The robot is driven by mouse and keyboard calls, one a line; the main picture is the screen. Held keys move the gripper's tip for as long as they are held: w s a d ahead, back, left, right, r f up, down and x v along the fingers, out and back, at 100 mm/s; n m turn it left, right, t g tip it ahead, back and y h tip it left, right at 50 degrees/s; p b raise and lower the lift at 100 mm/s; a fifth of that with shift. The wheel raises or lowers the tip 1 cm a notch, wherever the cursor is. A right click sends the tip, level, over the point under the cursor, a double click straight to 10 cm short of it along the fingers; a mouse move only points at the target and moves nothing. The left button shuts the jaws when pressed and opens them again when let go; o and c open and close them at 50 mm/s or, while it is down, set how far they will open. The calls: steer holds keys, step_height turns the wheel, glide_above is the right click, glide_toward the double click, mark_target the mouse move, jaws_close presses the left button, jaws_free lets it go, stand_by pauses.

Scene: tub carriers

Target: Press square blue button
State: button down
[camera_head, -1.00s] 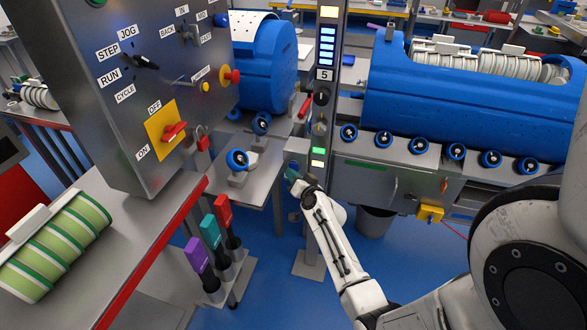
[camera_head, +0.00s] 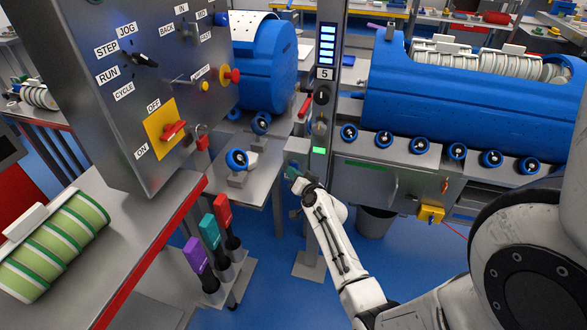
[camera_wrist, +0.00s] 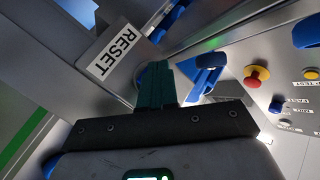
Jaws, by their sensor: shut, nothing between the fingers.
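My gripper (camera_head: 294,176) is at the lower part of the grey column, beside a small grey box (camera_head: 297,148). In the wrist view, its teal fingers (camera_wrist: 158,72) are shut and empty, with their tips at a grey panel beside a RESET label (camera_wrist: 113,54). A rounded bluish part (camera_wrist: 142,73) shows partly behind the tips. Its full shape is hidden, and I cannot tell whether the fingers touch it. I cannot make out a square blue button for certain. Lit blue squares (camera_head: 327,45) are stacked on the column above a "5" label.
A control cabinet (camera_head: 110,100) with a yellow switch plate stands left. A large blue tub (camera_head: 460,110) stands right, above several blue rollers. Red, teal and purple handles (camera_head: 210,232) stand below. The wrist view shows a red button (camera_wrist: 256,76) on a panel to the right.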

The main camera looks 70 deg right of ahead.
steer(key=shift+a, duration=0.4)
steer(key=a+p, duration=0.3)
steer(key=a, duration=0.3)
steer(key=shift+s, duration=0.25)
stand_by(1.1)
